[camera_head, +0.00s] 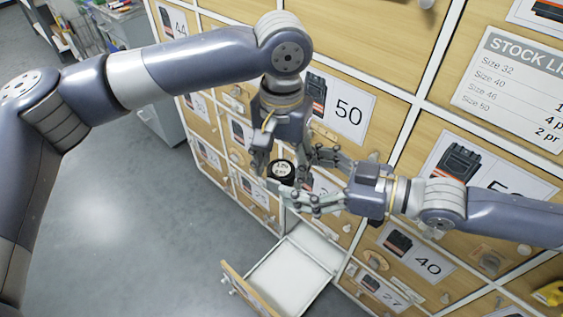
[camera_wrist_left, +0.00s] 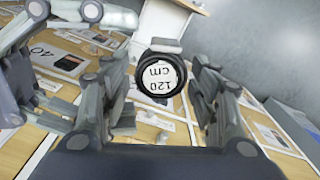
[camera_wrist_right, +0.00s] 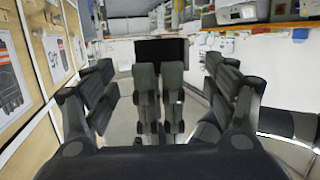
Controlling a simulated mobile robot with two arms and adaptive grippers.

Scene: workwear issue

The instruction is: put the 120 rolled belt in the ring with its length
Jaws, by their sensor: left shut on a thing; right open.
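The black rolled belt (camera_head: 281,169) has a round white label. In the left wrist view the belt (camera_wrist_left: 160,78) shows "120 cm" upside down. My left gripper (camera_head: 279,158) points down and is shut on the belt, holding it in the air above an open drawer. My right gripper (camera_head: 303,176) comes from the right and is open, its fingertips close around the belt. In the right wrist view the belt is a dark block (camera_wrist_right: 160,53) ahead between the open fingers, with my left gripper's fingers in front of it. I cannot make out any ring marked with a length.
An open drawer (camera_head: 291,272) with a white inside, apparently empty, juts out below the grippers. The wall of wooden drawers carries picture labels such as 50 (camera_head: 349,113) and 40 (camera_head: 428,264). A stock list (camera_head: 515,85) hangs upper right. Grey floor (camera_head: 120,240) is clear at left.

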